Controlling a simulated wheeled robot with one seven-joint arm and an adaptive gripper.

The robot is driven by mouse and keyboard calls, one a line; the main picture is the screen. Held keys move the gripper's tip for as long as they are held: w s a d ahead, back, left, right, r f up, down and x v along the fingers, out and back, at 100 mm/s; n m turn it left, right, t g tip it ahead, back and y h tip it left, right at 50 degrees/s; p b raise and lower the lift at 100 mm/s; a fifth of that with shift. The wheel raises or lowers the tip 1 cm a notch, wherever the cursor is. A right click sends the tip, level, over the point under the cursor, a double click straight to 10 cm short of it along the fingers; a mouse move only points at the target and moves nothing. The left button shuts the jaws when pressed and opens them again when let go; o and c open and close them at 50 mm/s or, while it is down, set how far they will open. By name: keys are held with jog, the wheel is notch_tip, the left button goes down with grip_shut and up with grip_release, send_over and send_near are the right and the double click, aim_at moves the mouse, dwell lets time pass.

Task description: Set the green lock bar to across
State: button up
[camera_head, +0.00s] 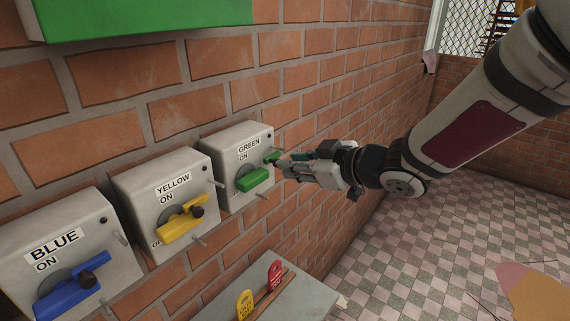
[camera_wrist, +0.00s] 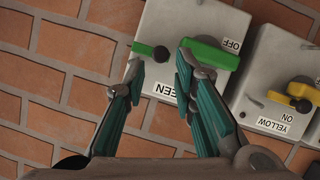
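The grey switch box labelled GREEN (camera_head: 225,146) is on the brick wall, rightmost of three. Its larger green handle (camera_head: 253,180) sits on the front, and also shows in the wrist view (camera_wrist: 212,53). A small green bar (camera_head: 271,157) sticks out near the box's upper right corner; I take it as the lock bar. In the wrist view the small green bar (camera_wrist: 143,49) lies next to a black knob. My gripper (camera_head: 283,166) is at this corner, its fingers (camera_wrist: 160,75) apart and empty, one each side of the knob. Contact with the bar cannot be told.
The YELLOW box (camera_head: 186,167) and BLUE box (camera_head: 28,230) stand left of it, with protruding handles and metal pegs. Below is a grey ledge (camera_head: 300,300) with a red tag (camera_head: 274,274) and a yellow tag (camera_head: 244,304).

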aim_at(276, 159)
jog(key=x, duration=0.3)
jog(key=shift+w+a+f+b, duration=0.15)
jog(key=shift+a+b, duration=0.1)
jog(key=shift+b, duration=0.05)
grip_shut()
